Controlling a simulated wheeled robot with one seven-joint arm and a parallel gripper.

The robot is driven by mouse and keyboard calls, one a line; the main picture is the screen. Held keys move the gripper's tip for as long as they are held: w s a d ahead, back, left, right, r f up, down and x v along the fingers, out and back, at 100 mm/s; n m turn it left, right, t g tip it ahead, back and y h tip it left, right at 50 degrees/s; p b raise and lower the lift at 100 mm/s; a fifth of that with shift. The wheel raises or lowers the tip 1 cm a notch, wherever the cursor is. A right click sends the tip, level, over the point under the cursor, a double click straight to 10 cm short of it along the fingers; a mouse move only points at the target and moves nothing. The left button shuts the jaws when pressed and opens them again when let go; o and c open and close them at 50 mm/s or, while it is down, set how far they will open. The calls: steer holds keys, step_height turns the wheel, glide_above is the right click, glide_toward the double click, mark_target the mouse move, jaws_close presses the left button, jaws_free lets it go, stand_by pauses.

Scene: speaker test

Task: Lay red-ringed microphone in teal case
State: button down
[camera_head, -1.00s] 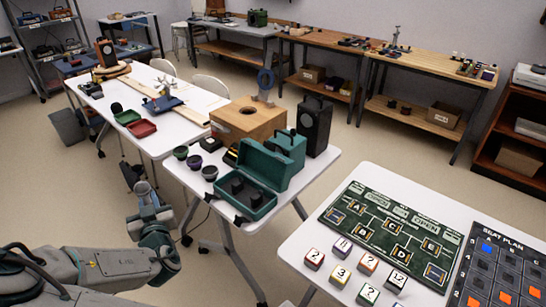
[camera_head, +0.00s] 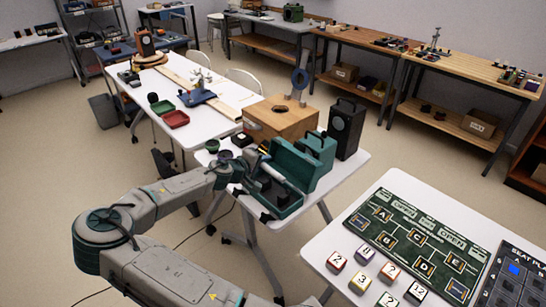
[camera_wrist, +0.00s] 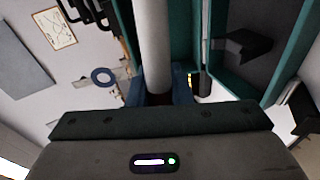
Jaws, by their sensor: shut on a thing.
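The teal case (camera_head: 292,208) stands open on the middle table, its lid (camera_head: 302,168) raised and dark holders inside. It also shows in the wrist view (camera_wrist: 287,72) at the right. My gripper (camera_head: 246,170) is at the left side of the case. In the wrist view my gripper (camera_wrist: 158,97) is shut on a grey cylindrical handle (camera_wrist: 153,45), which looks like a microphone's. A dark reddish bit shows between the fingers. The microphone's head is hidden, and I cannot make out a clear red ring.
Dark round-headed objects (camera_head: 212,146) stand left of the case. A wooden box (camera_head: 290,122) and a black speaker (camera_head: 347,130) stand behind it. The near right table holds a green board (camera_head: 425,235) and several numbered cubes (camera_head: 337,261). Floor separates the tables.

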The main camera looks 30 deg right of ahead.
steer(key=shift+s+d+f+g+b, duration=0.3)
steer(key=shift+d+f+b, duration=0.2)
steer(key=shift+f+b, duration=0.7)
steer(key=shift+s+d+f+g+b, duration=0.35)
steer(key=shift+f+b, duration=0.35)
steer(key=shift+f, duration=0.85)
steer(key=shift+s+d+f+g+b, duration=0.15)
steer(key=shift+d+f+g+b, duration=0.35)
steer(key=shift+f+b, duration=0.7)
steer(key=shift+s+f, duration=0.2)
steer(key=shift+f, duration=0.5)
steer(key=shift+s+f+b, duration=0.1)
steer(key=shift+s+b, duration=0.1)
steer(key=shift+b, duration=0.2)
steer(key=c, duration=1.2)
jaws_free()
steer(key=shift+c, duration=0.2)
steer(key=shift+a, duration=0.15)
steer(key=r+v, duration=0.1)
steer(key=v, duration=1.3)
steer(key=shift+w+h, duration=0.2)
steer(key=shift+h, duration=0.1)
